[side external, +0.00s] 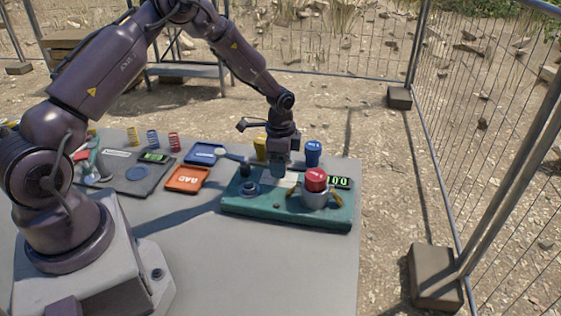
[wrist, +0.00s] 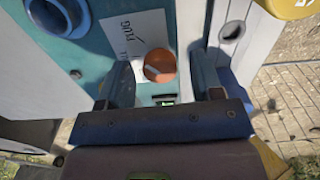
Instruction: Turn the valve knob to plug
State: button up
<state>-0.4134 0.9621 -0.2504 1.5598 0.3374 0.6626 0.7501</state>
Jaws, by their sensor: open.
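The valve knob (wrist: 160,65) shows in the wrist view as a small round orange part with a pale mark, beside a white label (wrist: 130,32) that reads "PLUG". My gripper (wrist: 163,80) is open, with one finger on each side of the knob in this view; I cannot tell whether they touch it. In the side view my gripper (side external: 279,170) points down over the teal base (side external: 270,208), and the knob is hidden there.
A red-capped grey cylinder (side external: 316,190) stands close to the right of my gripper, with a display (side external: 340,183) behind it. A blue cup (side external: 313,152) and a yellow one (side external: 261,147) stand behind. An orange tray (side external: 187,180) lies left. The table's front is clear.

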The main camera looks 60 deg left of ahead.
notch_tip(320, 180, up, 13)
dwell(0.5)
jog(key=s+d+r+n+t, duration=0.2)
jog(key=s+d+r+n, duration=0.2)
jog(key=s+r, duration=0.4)
jog(key=s+d+r+n+t, duration=0.3)
jog(key=s+d+r, duration=0.3)
jog(key=s, duration=1.1)
notch_tip(320, 180, up, 3)
jog(key=shift+d+r+n+t, duration=0.15)
jog(key=shift+d+n+t, duration=0.2)
jog(key=shift+n, duration=0.45)
